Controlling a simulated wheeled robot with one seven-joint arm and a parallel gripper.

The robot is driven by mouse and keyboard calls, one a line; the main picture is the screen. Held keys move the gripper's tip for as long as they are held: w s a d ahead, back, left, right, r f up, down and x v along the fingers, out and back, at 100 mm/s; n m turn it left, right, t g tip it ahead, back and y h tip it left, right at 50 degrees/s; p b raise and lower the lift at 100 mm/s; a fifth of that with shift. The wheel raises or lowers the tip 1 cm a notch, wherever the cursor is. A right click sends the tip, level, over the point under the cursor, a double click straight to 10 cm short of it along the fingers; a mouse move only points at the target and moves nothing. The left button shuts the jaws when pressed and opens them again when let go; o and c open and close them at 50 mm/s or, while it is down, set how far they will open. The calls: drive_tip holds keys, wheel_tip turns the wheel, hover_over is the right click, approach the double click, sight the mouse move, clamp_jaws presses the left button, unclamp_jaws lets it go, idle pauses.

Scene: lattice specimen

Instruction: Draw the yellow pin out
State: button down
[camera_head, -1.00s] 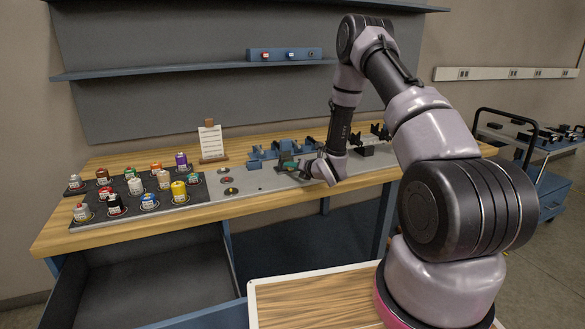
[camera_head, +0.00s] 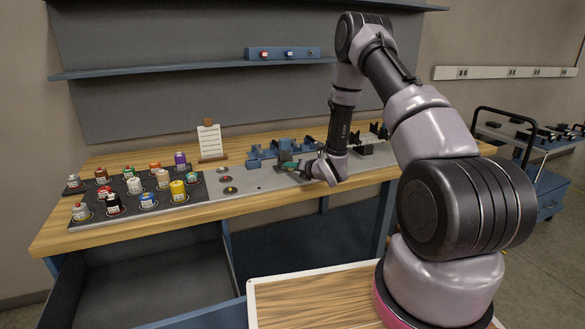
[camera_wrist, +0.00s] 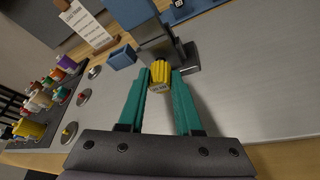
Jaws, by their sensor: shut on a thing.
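The yellow pin (camera_wrist: 160,74) has a ribbed head and shows between my teal fingertips in the wrist view. My gripper (camera_wrist: 160,80) is shut on that head, one finger on each side. Behind the pin stands a grey upright fixture (camera_wrist: 154,30) on a dark base. The pin's far end is hidden, so I cannot tell how much of it sits in the fixture. In the head view my gripper (camera_head: 291,166) is at the fixture (camera_head: 285,155) on the bench, and the pin is too small to make out.
Several coloured jars stand on a black mat (camera_head: 105,214) at the bench's left. Small round discs (camera_head: 229,190) lie between mat and fixture. Blue holders (camera_head: 262,155) are behind the fixture, dark holders (camera_head: 372,140) to the right. A note stand (camera_head: 211,142) is at the back.

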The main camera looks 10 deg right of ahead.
drive_tip(key=shift+s, duration=0.15)
drive_tip(key=shift+s+d, duration=0.25)
drive_tip(key=shift+s, duration=0.95)
drive_tip(key=shift+s+d, duration=0.25)
drive_tip(key=shift+s, duration=0.95)
drive_tip(key=shift+s+d, duration=0.25)
drive_tip(key=shift+s, duration=0.95)
